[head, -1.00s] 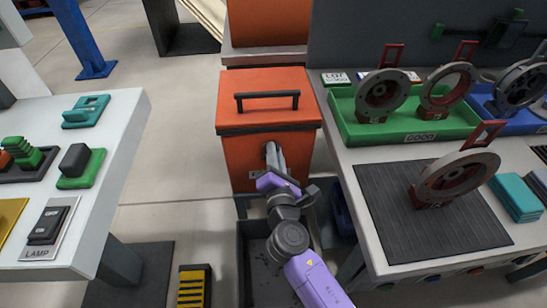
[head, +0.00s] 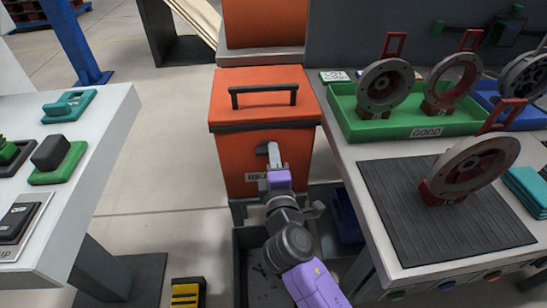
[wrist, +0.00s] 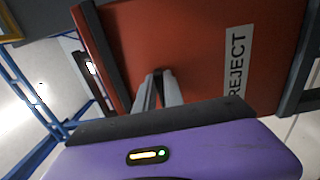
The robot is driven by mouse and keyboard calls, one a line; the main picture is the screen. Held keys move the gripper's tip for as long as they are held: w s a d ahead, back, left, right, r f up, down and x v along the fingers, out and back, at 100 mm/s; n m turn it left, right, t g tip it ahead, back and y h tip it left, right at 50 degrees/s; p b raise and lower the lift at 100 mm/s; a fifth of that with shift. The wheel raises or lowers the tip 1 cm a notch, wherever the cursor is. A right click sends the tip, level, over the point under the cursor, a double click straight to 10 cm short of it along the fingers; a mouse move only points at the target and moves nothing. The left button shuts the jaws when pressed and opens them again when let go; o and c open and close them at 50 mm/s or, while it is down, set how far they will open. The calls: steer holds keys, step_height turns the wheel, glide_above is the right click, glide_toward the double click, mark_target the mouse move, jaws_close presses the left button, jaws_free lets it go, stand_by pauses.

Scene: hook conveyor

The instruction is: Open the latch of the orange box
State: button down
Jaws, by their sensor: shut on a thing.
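The orange box (head: 232,160) stands between the two tables with its black-handled lid (head: 265,93) down. Its front carries a REJECT label, which shows in the wrist view (wrist: 237,62). My gripper (head: 273,148) is at the upper middle of the box front, just under the lid's dark rim. Its grey fingers are shut on the latch (head: 262,148), which is mostly hidden by them. In the wrist view the fingertips (wrist: 160,74) meet at the orange front, and the latch between them cannot be made out clearly.
The right table holds a green GOOD tray (head: 372,126) with metal rings and a dark mat (head: 400,220). The left table (head: 95,150) holds switches and blocks. A dark open bin (head: 243,255) lies below my arm. A strip of floor left of the box is clear.

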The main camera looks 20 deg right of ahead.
steer(key=shift+f, duration=0.1)
stand_by(0.3)
steer(key=c, duration=1.4)
jaws_free()
steer(key=shift+c, duration=0.2)
steer(key=v, duration=0.7)
steer(key=shift+s, duration=0.4)
steer(key=shift+a, duration=0.1)
